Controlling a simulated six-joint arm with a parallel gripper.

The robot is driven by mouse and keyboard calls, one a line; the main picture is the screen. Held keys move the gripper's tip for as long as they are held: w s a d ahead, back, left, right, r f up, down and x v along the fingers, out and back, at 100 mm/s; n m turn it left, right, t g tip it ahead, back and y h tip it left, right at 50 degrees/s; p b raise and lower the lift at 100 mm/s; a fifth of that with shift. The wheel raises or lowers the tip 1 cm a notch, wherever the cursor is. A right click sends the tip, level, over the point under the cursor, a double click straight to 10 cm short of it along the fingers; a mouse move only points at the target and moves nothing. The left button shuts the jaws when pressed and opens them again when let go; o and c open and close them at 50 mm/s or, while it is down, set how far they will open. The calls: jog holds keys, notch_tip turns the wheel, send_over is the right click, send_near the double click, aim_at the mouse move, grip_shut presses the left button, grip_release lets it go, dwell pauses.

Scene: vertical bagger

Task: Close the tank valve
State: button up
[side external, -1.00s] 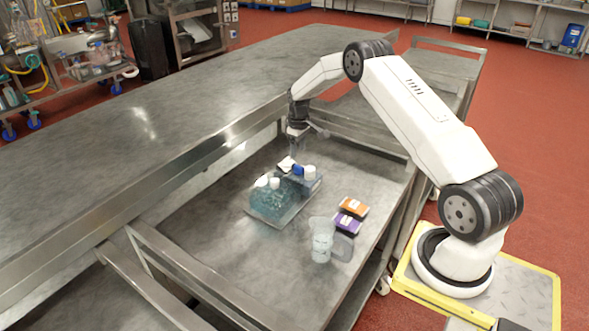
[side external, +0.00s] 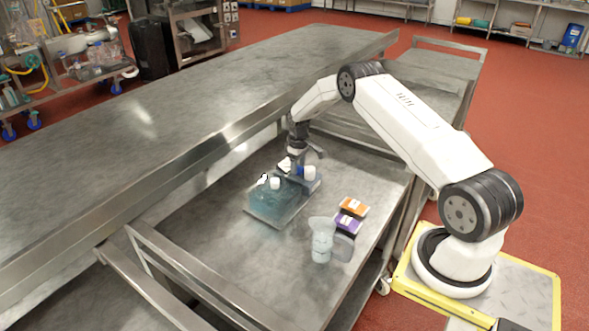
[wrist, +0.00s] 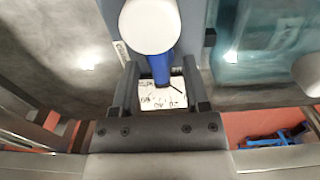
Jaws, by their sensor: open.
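The clear bluish tank (side external: 268,206) sits on the lower steel cart, and its edge also shows in the wrist view (wrist: 262,50). A blue valve handle (wrist: 161,66) lies beside and partly under a white round cap (wrist: 149,26). In the side view, only a little of the blue handle (side external: 300,171) shows below my gripper. My gripper (wrist: 160,68) points down and is open, with the blue handle between its two fingertips. I cannot tell whether either finger touches it. A white label with black marks (wrist: 163,97) shows between the fingers.
Clear plastic beakers (side external: 321,240) and orange and purple boxes (side external: 350,215) stand to the right on the cart. A higher steel table (side external: 150,125) runs along the left. The cart's front surface is clear.

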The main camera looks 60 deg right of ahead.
grip_shut()
